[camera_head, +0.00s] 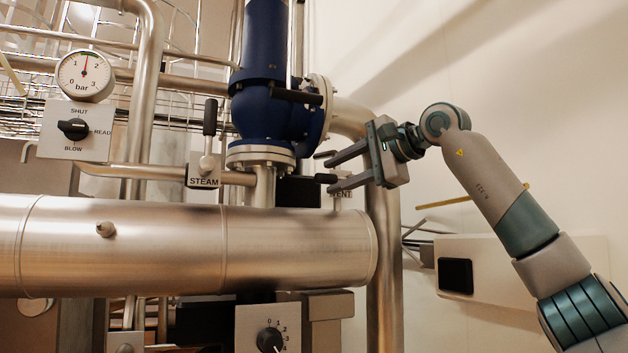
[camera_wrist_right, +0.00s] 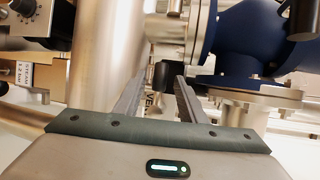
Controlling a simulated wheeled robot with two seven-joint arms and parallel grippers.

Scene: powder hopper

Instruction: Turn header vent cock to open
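The vent cock is mostly hidden behind my right gripper (camera_head: 331,172) in the head view; part of its VENT label (camera_head: 341,193) shows below the fingers. A dark handle end (camera_head: 325,178) shows by the fingertips. In the right wrist view the black handle (camera_wrist_right: 163,74) appears between the two tips of my right gripper (camera_wrist_right: 160,82), with gaps at the sides. I cannot tell whether it lies inside the jaws or just beyond them. The fingers are apart and hold nothing. The handle's angle is hard to read. My left gripper is not in view.
The steel header (camera_head: 300,245) runs below the cock. A blue valve (camera_head: 265,110) with a black lever (camera_head: 297,96) stands close to my right gripper. The STEAM cock's upright handle (camera_head: 210,118) is to the left. A vertical pipe (camera_head: 384,270) passes beneath my gripper. Open wall lies at right.

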